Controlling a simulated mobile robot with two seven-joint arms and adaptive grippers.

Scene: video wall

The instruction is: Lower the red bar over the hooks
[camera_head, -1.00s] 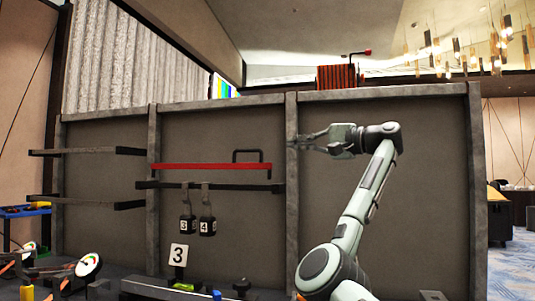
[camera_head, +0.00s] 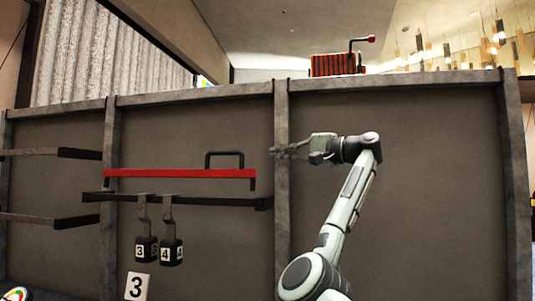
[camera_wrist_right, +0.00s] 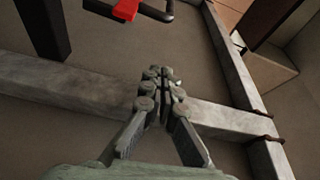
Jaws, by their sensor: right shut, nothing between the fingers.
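The red bar (camera_head: 180,173) runs level across the middle panel, with a black handle (camera_head: 224,154) on top near its right end. It lies just above a dark rail (camera_head: 215,201). Two hooks (camera_head: 142,212) hang from the rail and carry black weights marked 3 (camera_head: 146,250) and 4 (camera_head: 172,252). My right gripper (camera_head: 273,152) is shut and empty, to the right of the handle, in front of the upright post. In the right wrist view the closed fingers (camera_wrist_right: 160,75) point toward the wall frame, and a red end of the bar (camera_wrist_right: 126,9) shows at the top. My left gripper is not in view.
Two dark rails (camera_head: 50,153) stick out on the left panel. A number 3 sign (camera_head: 137,286) stands below the weights. A grey post (camera_head: 281,130) parts the middle panel from the bare right panel (camera_head: 430,180). A red coil (camera_head: 337,64) sits above the wall's top.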

